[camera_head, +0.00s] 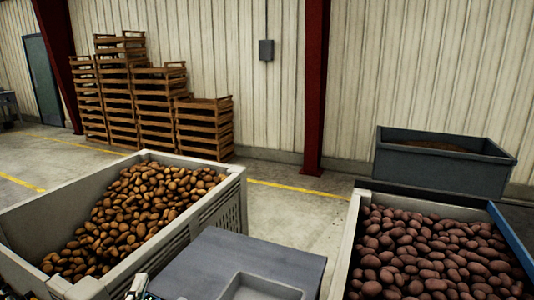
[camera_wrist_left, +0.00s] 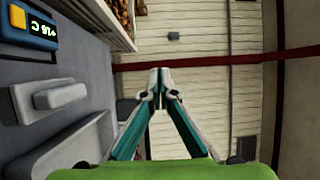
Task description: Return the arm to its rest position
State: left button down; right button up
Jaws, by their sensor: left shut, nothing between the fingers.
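My left gripper (camera_wrist_left: 158,78) shows in the left wrist view with its teal and pale fingers together at the tips and nothing between them. In the head view only a small part of my left gripper (camera_head: 138,287) shows at the bottom edge, between the crate of brown potatoes and the grey table. My right gripper is in neither view.
A crate (camera_head: 212,206) of brown potatoes stands left, a crate (camera_head: 346,240) of reddish potatoes right. Between them is a grey table (camera_head: 205,257) with a tray (camera_head: 262,286). A small display (camera_wrist_left: 42,30) shows in the wrist view. Wooden crates (camera_head: 150,100) stand behind.

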pick_arm(q)
jog(key=s+a+f+n+g+y, duration=0.25)
jog(key=s+f+n+g, duration=0.25)
jog(key=s+f+n, duration=0.4)
jog(key=s+d+f+n+g+h, duration=0.25)
jog(key=s+d+f+g, duration=0.25)
jog(key=s+f, duration=0.35)
jog(key=s+d+f+n+g+h, duration=0.25)
jog(key=s+d+f+g, duration=0.35)
jog(key=s, duration=0.4)
notch_tip(320, 180, down, 25)
jog(key=s, duration=0.1)
jog(key=s+a+f+g, duration=0.1)
jog(key=s+a+f, duration=0.1)
jog(key=s+f, duration=0.6)
jog(key=s+a+f, duration=0.1)
jog(key=s+f, duration=0.8)
jog(key=s, duration=0.1)
jog(key=shift+a+g+y, duration=0.4)
jog(key=shift+y, duration=0.05)
